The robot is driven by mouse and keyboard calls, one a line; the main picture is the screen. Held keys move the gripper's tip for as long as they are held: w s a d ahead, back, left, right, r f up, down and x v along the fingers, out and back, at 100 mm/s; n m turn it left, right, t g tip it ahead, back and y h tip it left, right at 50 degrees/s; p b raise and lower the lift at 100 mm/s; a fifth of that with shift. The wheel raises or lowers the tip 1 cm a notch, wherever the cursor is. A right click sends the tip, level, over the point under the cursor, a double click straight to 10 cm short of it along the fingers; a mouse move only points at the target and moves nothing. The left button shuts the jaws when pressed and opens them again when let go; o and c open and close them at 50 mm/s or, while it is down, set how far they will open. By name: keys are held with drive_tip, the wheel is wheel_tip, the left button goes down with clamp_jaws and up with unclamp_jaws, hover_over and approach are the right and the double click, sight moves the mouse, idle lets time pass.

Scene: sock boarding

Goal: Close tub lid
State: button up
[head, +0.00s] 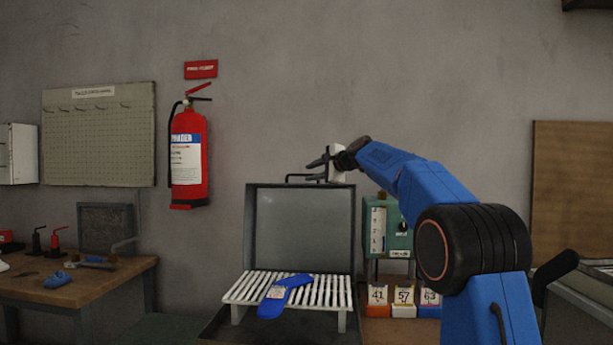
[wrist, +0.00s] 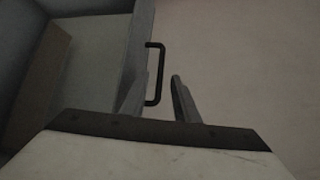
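The tub's grey lid (head: 305,230) stands raised and upright behind the white slatted rack. A dark bar handle (head: 290,178) sits on its top edge. The handle also shows in the wrist view (wrist: 161,73), close to my fingers. My gripper (head: 318,162) is at the lid's top edge, by the right part of the handle. In the wrist view my gripper (wrist: 157,92) has its two fingers apart, with the handle between them in the picture. I cannot tell whether either finger touches it. The tub body (head: 225,325) is below the rack, partly out of frame.
A blue sock (head: 285,296) with a pale label lies on the slatted rack (head: 330,290). A green gauge box (head: 398,238) and numbered boxes (head: 404,298) stand to the right. A wooden table (head: 90,285) is at left; a red extinguisher (head: 187,155) hangs on the wall.

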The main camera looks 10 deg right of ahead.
sight(303, 175)
drive_tip(key=shift+x, duration=1.8)
clamp_jaws()
